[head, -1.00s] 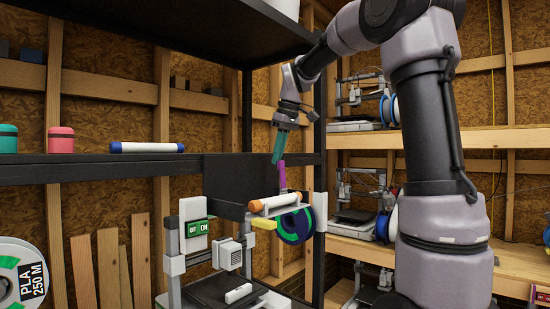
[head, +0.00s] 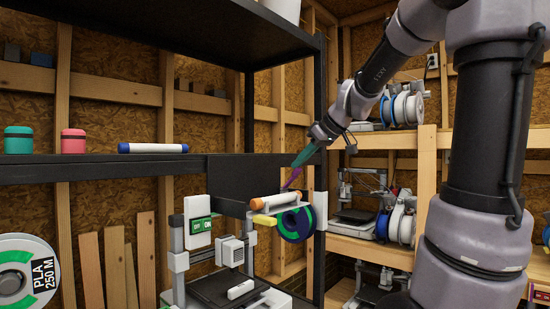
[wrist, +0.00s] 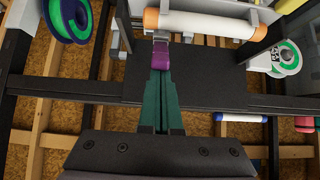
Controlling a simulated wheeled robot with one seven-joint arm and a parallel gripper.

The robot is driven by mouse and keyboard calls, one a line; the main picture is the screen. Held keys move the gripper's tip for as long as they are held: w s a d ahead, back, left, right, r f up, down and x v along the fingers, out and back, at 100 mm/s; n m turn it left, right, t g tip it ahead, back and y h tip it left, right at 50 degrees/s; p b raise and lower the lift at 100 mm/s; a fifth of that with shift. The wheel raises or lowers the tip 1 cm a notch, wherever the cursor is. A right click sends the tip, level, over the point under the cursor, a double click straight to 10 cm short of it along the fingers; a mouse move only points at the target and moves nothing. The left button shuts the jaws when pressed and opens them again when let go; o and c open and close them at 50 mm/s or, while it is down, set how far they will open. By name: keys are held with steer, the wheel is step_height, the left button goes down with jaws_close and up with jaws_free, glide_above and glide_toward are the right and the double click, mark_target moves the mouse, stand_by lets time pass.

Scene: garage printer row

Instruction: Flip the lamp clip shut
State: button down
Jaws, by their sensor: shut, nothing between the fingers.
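A white lamp tube with orange ends (head: 273,202) lies in a pale holder on the front of the black panel. The wrist view also shows the tube (wrist: 198,23), lying across the top.
A black panel (head: 236,182) stands behind the lamp. A green-and-blue spool (head: 295,224) and a yellow piece (head: 264,220) are just below it. A printer (head: 228,275) is underneath. A blue-ended tube (head: 152,148) and two jars lie on the shelf to the left.

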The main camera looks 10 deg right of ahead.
steer(key=s+f, duration=0.1)
steer(key=s+d+f, duration=0.1)
steer(key=shift+d+f, duration=0.2)
steer(key=shift+f, duration=0.15)
steer(key=shift+s, duration=0.1)
steer(key=shift+s+d+r, duration=0.3)
steer(key=shift+s+d, duration=0.15)
steer(key=shift+s, duration=0.1)
stand_by(0.3)
